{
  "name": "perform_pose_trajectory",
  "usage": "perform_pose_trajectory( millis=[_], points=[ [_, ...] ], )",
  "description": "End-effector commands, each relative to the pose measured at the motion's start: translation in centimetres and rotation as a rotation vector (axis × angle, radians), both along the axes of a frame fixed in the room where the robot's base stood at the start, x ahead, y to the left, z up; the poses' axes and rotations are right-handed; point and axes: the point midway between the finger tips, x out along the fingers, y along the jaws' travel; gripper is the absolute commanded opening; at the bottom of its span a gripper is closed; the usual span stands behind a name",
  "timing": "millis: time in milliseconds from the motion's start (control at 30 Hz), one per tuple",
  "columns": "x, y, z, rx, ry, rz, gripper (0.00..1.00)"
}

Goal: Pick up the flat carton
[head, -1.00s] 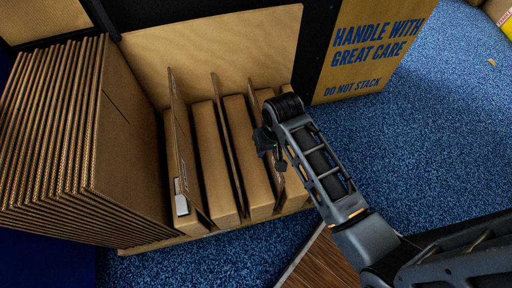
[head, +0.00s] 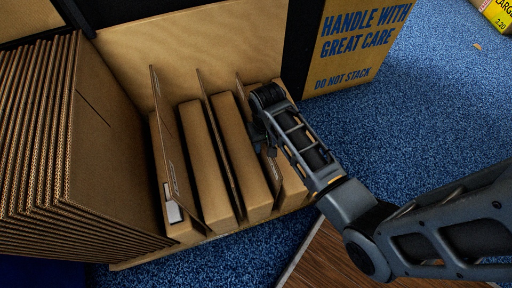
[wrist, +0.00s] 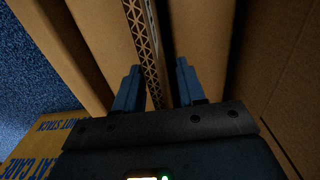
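Several thin flat cartons stand on edge between thicker brown boxes in a low holder. One flat carton (head: 171,150) is at the left, another (head: 219,140) is in the middle, and a third is partly hidden by my arm. My gripper (head: 265,145) is over the right part of this row in the head view. In the wrist view my gripper (wrist: 157,85) is open. The corrugated edge of a flat carton (wrist: 141,40) runs down between the two blue fingers, with gaps visible beside it. I cannot tell how deep the fingers reach.
A large stack of folded cardboard (head: 105,150) stands close on the left. A tall brown panel (head: 190,55) rises behind the row. A printed "HANDLE WITH GREAT CARE" box (head: 355,45) stands behind at the right. Blue carpet (head: 430,120) is clear on the right.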

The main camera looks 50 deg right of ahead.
Motion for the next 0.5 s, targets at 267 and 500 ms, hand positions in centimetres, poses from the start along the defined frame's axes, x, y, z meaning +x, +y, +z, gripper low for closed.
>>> perform_pose_trajectory(
  millis=[267,500],
  points=[
    [0.01,0.02,-0.13,0.0,0.0,0.001,0.35],
    [0.02,0.01,-0.12,-0.001,-0.001,0.001,0.12]
  ],
)
